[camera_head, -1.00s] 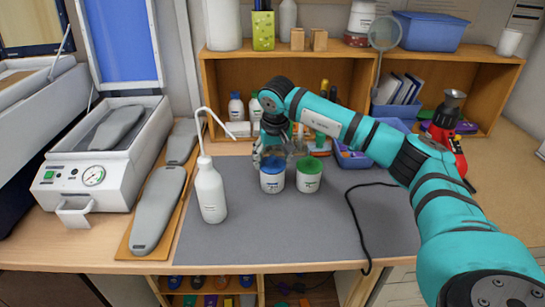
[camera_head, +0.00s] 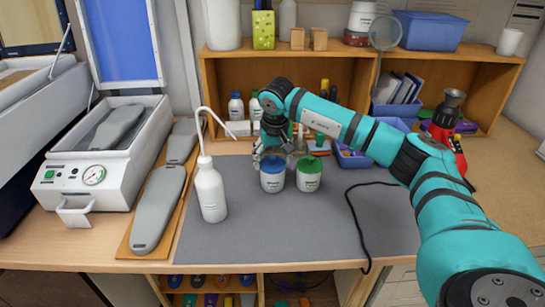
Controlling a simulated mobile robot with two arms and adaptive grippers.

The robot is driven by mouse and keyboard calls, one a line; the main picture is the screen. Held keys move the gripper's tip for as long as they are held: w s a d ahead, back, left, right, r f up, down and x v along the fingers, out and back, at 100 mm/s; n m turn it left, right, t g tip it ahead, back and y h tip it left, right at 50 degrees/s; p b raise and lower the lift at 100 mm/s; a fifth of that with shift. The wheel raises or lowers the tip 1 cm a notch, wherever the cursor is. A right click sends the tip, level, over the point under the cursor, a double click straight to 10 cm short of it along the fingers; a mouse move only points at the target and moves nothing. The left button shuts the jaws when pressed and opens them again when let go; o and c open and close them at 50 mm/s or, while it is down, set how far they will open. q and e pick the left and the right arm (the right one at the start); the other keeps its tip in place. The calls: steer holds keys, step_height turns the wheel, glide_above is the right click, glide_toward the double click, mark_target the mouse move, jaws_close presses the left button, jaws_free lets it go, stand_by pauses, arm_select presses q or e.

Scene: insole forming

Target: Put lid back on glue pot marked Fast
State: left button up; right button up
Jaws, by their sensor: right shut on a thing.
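A white pot (camera_head: 272,183) with a blue lid (camera_head: 272,164) stands on the grey mat. A white pot (camera_head: 309,184) with a green lid (camera_head: 309,164) stands close on its right. The print on both labels is too small to read. My right gripper (camera_head: 271,158) points down at the back of the blue-topped pot, its fingers around the blue lid. It appears shut on that lid, though the grip is partly hidden. I cannot tell whether the lid is fully seated. My left gripper is out of view.
A white squeeze bottle (camera_head: 211,192) with a long bent spout stands left of the pots. A black cable (camera_head: 357,225) lies on the mat's right side. A blue bin (camera_head: 352,158) and shelf stand behind. The front of the mat (camera_head: 285,232) is clear.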

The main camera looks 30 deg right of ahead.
stand_by(0.3)
steer(key=o, duration=1.1)
steer(key=shift+o, duration=0.2)
steer(key=shift+r+p, duration=2.7)
steer(key=shift+r, duration=0.8)
jaws_close()
